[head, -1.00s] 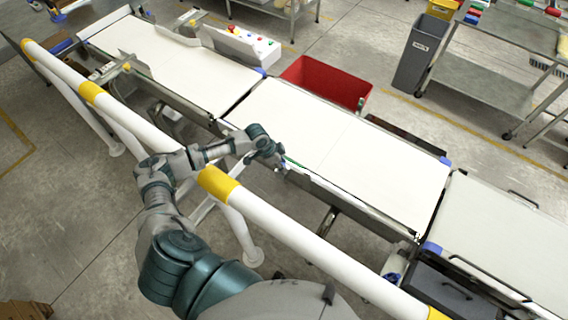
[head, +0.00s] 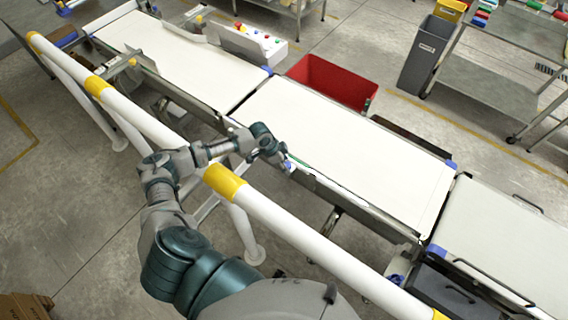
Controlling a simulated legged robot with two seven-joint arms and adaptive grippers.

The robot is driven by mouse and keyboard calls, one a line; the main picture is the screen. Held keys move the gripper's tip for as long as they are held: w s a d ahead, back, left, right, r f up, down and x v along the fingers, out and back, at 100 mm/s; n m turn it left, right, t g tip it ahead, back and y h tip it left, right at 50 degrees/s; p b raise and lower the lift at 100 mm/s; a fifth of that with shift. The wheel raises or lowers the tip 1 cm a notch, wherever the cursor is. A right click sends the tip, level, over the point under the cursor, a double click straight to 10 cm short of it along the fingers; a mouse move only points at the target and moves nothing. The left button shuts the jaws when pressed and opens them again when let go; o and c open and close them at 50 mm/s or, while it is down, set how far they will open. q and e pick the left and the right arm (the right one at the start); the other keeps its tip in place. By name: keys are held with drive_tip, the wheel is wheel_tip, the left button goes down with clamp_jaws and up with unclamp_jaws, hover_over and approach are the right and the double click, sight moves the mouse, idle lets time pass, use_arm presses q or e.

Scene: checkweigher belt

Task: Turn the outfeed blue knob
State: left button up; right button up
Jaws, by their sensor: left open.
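My left gripper (head: 284,161) is open at the near edge of the middle white belt (head: 345,150), with its arm reaching over the white and yellow rail. Another blue part (head: 397,280) shows low by the right-hand belt joint, beyond the rail. Which of these is the outfeed blue knob is not clear. My right gripper is not in view.
The white and yellow rail (head: 285,228) runs diagonally between me and the belts. A red bin (head: 335,82) stands behind the middle belt, and a grey bin (head: 425,55) stands beyond it. A control box with coloured buttons (head: 262,38) sits at the back. The belts are bare.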

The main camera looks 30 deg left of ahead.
use_arm(q)
drive_tip(key=v, duration=1.1)
drive_tip(key=shift+a+r, duration=0.2)
drive_tip(key=shift+r, duration=0.05)
drive_tip(key=shift+s, duration=0.15)
